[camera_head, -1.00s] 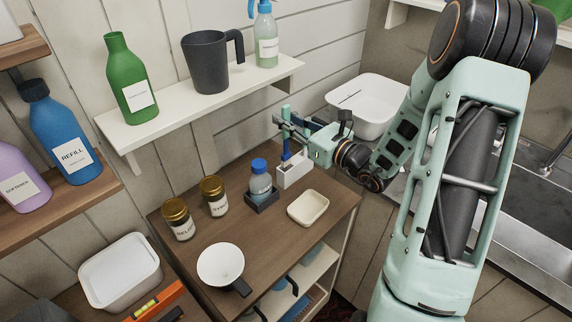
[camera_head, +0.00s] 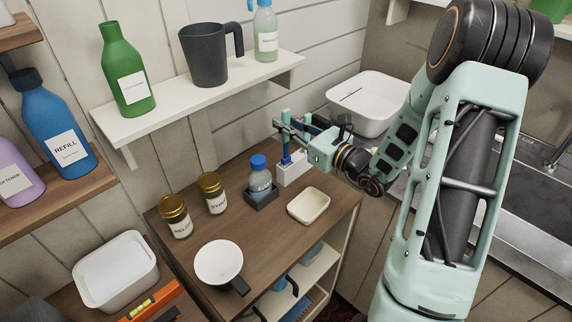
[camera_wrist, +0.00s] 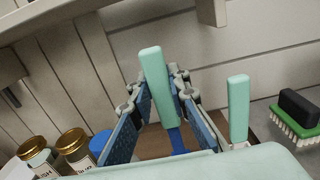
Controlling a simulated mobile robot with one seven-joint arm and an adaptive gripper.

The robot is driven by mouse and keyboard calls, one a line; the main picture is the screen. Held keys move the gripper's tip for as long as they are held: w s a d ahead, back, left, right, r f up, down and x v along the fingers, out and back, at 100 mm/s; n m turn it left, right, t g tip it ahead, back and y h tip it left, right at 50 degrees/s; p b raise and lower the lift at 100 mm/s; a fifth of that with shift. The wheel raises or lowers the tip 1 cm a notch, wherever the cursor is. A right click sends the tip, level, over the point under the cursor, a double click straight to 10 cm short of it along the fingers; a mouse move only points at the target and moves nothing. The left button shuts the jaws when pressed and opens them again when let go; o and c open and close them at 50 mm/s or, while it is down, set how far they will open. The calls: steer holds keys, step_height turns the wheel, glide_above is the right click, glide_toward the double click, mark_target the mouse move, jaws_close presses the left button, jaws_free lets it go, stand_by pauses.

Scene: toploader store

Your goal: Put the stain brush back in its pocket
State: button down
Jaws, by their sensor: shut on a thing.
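My gripper (camera_head: 287,130) is shut on the stain brush, just above the white holder (camera_head: 293,172) at the back right of the wooden cabinet top. The brush's mint handle (camera_wrist: 158,88) stands between the fingers in the wrist view, slightly tilted there. Its blue lower part (camera_wrist: 177,139) shows below the fingers, and also in the head view (camera_head: 287,149), reaching down to the left end of the holder. The brush's lower end is hidden; I cannot tell how deep it is in a pocket. A second mint handle (camera_wrist: 238,108) stands to the right in the wrist view.
A blue-capped bottle (camera_head: 260,179) in a dark tray is left of the holder. A cream dish (camera_head: 308,207) lies in front. Two gold-lidded jars (camera_head: 212,190) and a white scoop (camera_head: 218,262) stand further left. A green scrub brush (camera_wrist: 294,122) is at the wrist view's right. A shelf (camera_head: 200,105) is above left.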

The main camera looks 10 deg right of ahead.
mark_target(288, 141)
steer(key=shift+f+b, duration=2.05)
steer(key=shift+f, duration=0.6)
steer(key=c, duration=1.4)
jaws_free()
steer(key=shift+c, duration=0.2)
steer(key=shift+s+d, duration=0.1)
steer(key=v, duration=1.1)
steer(key=shift+s+d, duration=0.2)
steer(key=shift+s, duration=0.1)
